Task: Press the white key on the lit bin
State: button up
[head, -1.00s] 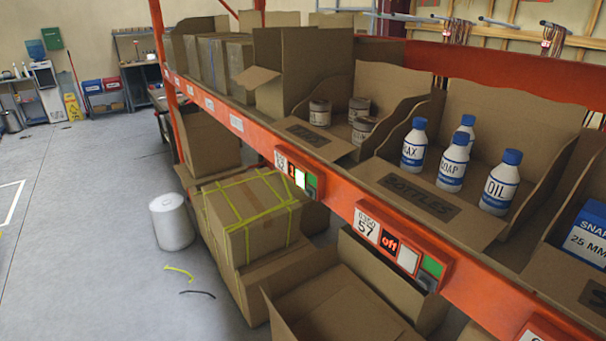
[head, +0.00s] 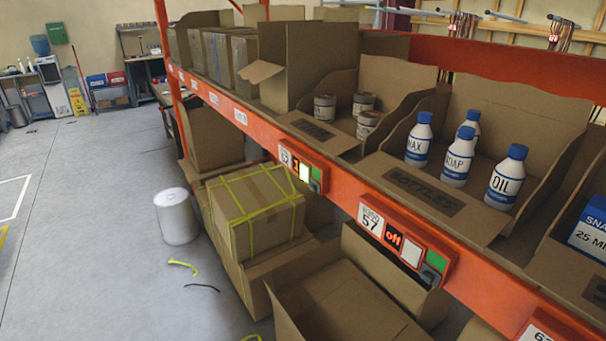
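A red control strip (head: 302,168) on the orange shelf beam, below the bin of cans, has a display with a glowing orange-red character too small to read for sure. Its white key (head: 305,173) looks bright, with a green key (head: 317,179) to its right. The can bin (head: 312,130) holds several small cans. The strip labelled 57 (head: 371,221), below the bottle bin (head: 424,190), reads "off" and has a duller white key (head: 412,252) and a green key (head: 437,262). My gripper is not in view, and nothing is seen touching either strip.
A yellow-strapped carton (head: 256,212) and open boxes (head: 345,300) sit below the beam. A white drum (head: 176,217) stands on the floor, with yellow and dark strap scraps nearby. The aisle floor (head: 90,240) at left is mostly clear.

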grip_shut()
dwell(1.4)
